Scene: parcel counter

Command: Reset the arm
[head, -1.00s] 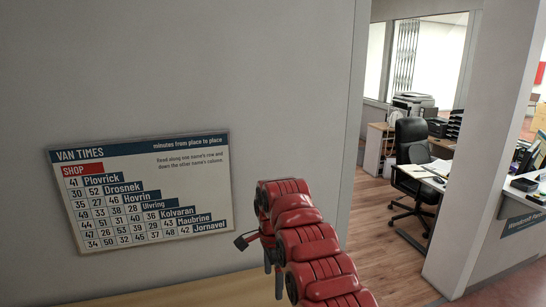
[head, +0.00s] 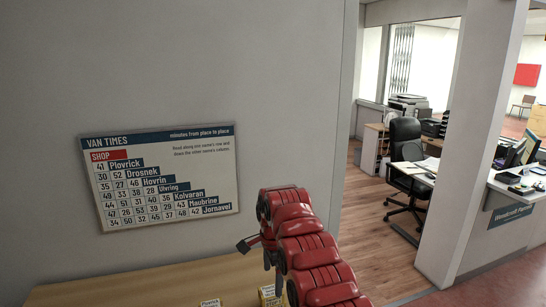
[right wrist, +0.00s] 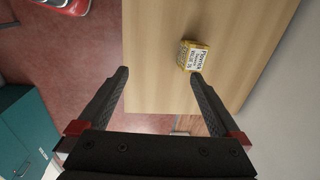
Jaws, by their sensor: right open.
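My right arm reaches up from the bottom of the head view, and its gripper (head: 272,274) hangs at the arm's far end above the wooden counter, partly hidden by the red links. In the right wrist view the right gripper (right wrist: 159,75) is open, with nothing between its two dark fingers. A small yellow box with a white printed label (right wrist: 194,57) stands on the counter just beyond the right-hand fingertip; I cannot tell if they touch. My left gripper is not in view.
The wooden counter (head: 140,287) runs along a grey wall with a van times board (head: 160,180). A white label (head: 210,302) and a yellow box (head: 268,295) show at its edge. Right are a pillar (head: 480,150), office chair (head: 405,165) and desk. A teal cabinet (right wrist: 25,130) stands lower left in the wrist view.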

